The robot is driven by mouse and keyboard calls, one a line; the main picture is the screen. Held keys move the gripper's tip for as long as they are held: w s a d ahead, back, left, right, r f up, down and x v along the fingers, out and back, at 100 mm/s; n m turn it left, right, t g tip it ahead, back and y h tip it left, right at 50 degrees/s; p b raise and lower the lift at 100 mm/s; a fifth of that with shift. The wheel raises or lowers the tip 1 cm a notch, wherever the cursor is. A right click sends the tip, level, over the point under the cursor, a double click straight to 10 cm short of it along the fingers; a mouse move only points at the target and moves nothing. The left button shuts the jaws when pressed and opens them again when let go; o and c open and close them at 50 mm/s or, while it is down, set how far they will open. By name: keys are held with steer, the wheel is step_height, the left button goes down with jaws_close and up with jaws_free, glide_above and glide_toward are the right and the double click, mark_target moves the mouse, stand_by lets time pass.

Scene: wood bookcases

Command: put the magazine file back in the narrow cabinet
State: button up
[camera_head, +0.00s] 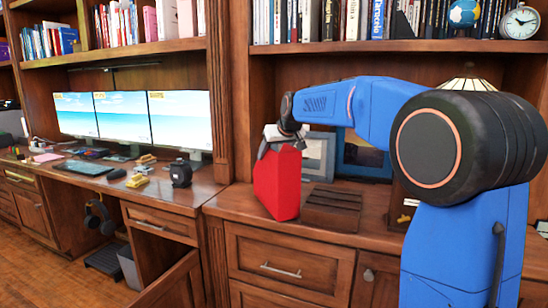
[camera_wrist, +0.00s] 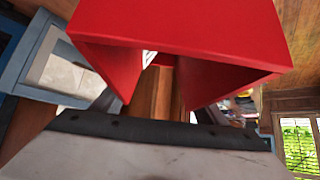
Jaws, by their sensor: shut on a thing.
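The red magazine file (camera_head: 276,186) is upright at the front edge of the wooden counter, left of a dark slatted box. My gripper (camera_head: 282,138) is at its top and shut on it. I cannot tell whether the file's base touches the counter. In the wrist view the red file (camera_wrist: 180,28) fills the upper middle, with its open side and hollow inside showing. A narrow cabinet (camera_head: 176,284) under the desk, below a drawer, has its door standing open at the lower left. Most of its inside is hidden.
The dark slatted box (camera_head: 331,208) stands right of the file. Picture frames (camera_head: 318,157) lean behind it. The desk (camera_head: 140,195) at left holds monitors, a tablet and small items. Headphones (camera_head: 99,217) hang below it. The wooden floor (camera_head: 40,275) is clear at lower left.

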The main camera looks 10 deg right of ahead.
steer(key=shift+f, duration=0.6)
steer(key=o, duration=1.8)
steer(key=shift+f, duration=0.1)
steer(key=shift+o, duration=0.2)
steer(key=v, duration=1.2)
steer(key=shift+s, duration=0.2)
